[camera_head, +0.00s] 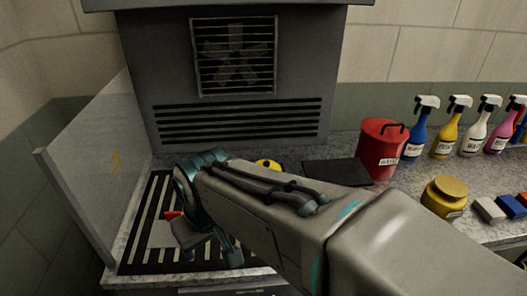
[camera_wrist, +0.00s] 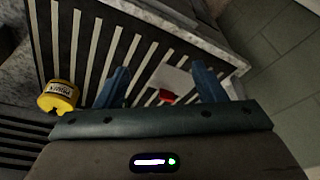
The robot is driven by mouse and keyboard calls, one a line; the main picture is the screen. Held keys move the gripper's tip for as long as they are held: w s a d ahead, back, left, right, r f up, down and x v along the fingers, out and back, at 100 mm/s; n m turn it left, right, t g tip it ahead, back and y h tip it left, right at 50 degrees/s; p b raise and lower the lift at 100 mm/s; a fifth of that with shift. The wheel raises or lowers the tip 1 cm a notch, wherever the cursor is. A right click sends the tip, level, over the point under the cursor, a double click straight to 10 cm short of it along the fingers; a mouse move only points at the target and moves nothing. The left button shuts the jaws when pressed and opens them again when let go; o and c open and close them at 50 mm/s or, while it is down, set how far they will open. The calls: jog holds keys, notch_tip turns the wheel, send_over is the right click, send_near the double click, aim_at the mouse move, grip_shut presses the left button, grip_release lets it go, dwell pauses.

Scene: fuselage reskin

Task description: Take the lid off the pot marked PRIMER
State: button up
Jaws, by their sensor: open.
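A yellow pot (camera_wrist: 58,97) with a dark-lettered label stands at the left of the wrist view, beside the striped grate. Only its yellow top with a dark mark (camera_head: 267,164) shows behind my arm in the head view. A second yellow pot (camera_head: 445,198), with a wide yellow lid on, stands on the counter at the right. I cannot read either label surely. My gripper (camera_wrist: 162,85) is open and empty, above the grate and apart from both pots. A small red part (camera_wrist: 166,96) and a pale flat piece (camera_wrist: 172,78) show between and beyond its fingers.
The black-and-white grate (camera_head: 140,240) lies below a vented grey hood, with a clear panel (camera_head: 85,190) at its left. A red can (camera_head: 381,150), a dark flat plate (camera_head: 335,172), several spray bottles (camera_head: 455,127) and small blocks (camera_head: 489,209) occupy the counter at the right.

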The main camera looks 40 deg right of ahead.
jog(key=o, duration=0.7)
jog(key=w+d+r+m, duration=0.1)
jog(key=w, duration=0.1)
jog(key=w+d+r+m, duration=0.1)
jog(key=w+d, duration=0.1)
jog(key=w+d+r+m+p, duration=0.1)
jog(key=w+r, duration=0.1)
jog(key=w, duration=0.1)
jog(key=shift+d+g+h, duration=0.3)
jog(key=shift+g+h, duration=0.1)
jog(key=shift+c, duration=0.2)
jog(key=m+g+p, duration=0.2)
jog(key=m+p, duration=0.2)
jog(key=m, duration=0.6)
send_over(267, 162)
jog(key=shift+y, duration=0.4)
notch_tip(267, 162, down, 7)
jog(key=shift+f, duration=0.15)
jog(key=shift+w+d+f+p, duration=0.1)
jog(key=shift+f+p, duration=0.25)
jog(key=shift+f, duration=0.95)
jog(key=shift+d+f+p, duration=0.1)
jog(key=shift+f+p, duration=0.25)
jog(key=shift+f, duration=0.9)
